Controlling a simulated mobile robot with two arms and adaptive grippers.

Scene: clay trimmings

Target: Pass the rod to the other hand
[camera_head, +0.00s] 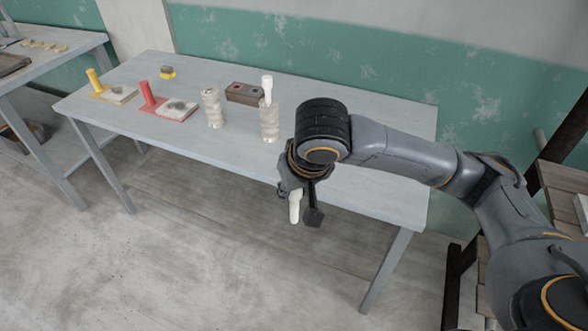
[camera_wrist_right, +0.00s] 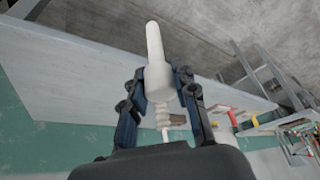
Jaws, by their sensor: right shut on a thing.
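A white rod (camera_head: 295,206) hangs in my right gripper (camera_head: 303,208), in front of the table's front edge in the head view. In the right wrist view the rod (camera_wrist_right: 155,60) has a thin end and a thicker part. The right gripper (camera_wrist_right: 162,90) is around that thicker part, shut on it. Another white rod-like piece (camera_head: 267,88) stands upright in a stacked, ribbed holder (camera_head: 269,122) on the table. My left gripper is not in view.
The grey table (camera_head: 350,150) also carries a second ribbed stack (camera_head: 213,108), a brown block with holes (camera_head: 244,93), a red piece (camera_head: 148,96), a yellow piece (camera_head: 95,82) and a small yellow item (camera_head: 167,72). The floor in front is clear. Another table (camera_head: 50,62) stands at the left.

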